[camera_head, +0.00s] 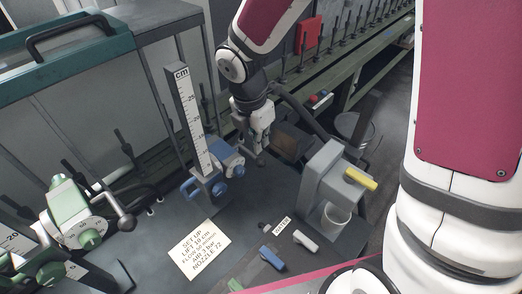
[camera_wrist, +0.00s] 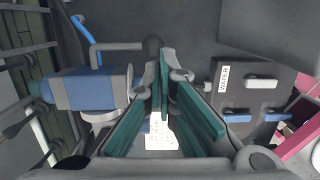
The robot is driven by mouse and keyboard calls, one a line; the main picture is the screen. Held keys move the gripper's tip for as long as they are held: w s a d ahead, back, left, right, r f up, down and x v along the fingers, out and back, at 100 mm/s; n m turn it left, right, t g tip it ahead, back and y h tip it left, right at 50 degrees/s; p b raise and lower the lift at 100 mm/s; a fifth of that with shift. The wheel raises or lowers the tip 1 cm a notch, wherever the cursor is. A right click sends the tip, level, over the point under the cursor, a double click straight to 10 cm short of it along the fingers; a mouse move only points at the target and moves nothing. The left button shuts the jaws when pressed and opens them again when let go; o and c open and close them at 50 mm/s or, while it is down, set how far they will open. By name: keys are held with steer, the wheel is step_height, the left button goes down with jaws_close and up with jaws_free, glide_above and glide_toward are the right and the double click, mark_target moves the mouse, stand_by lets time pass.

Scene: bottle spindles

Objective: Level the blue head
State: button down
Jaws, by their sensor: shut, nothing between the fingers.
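The blue head (camera_head: 228,160) is a blue and grey block clamped low on an upright post with a white cm scale (camera_head: 190,115). Blue knobs and a blue bracket sit around it. I cannot tell its exact tilt. My gripper (camera_head: 262,158) points down just right of the head and apart from it, fingers shut and empty. In the wrist view the blue head (camera_wrist: 92,90) lies left of my gripper (camera_wrist: 162,85), with its long body across the picture and a bent blue rod above it. The teal finger pads meet at the middle.
A set-up card (camera_head: 205,250) lies on the bench in front. A grey dispenser with a yellow lever (camera_head: 361,179) and cup stands right. A panel labelled WATER (camera_head: 283,226) has blue and white levers. A green head (camera_head: 68,212) is at left, a row of spindles behind.

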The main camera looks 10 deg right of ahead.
step_height(320, 180, up, 5)
steer(key=y+p, duration=0.2)
steer(key=p, duration=0.1)
glide_toward(214, 135)
steer(key=f+b, duration=0.1)
steer(key=f, duration=0.1)
steer(key=f+b, duration=0.1)
steer(key=f, duration=0.1)
steer(key=f+b, duration=0.1)
steer(key=f, duration=0.2)
steer(key=shift+w+b, duration=0.3)
steer(key=shift+b, duration=0.1)
steer(key=shift+w+f+b, duration=0.25)
steer(key=shift+f+b, duration=0.3)
steer(key=shift+f, duration=0.15)
steer(key=shift+r, duration=0.1)
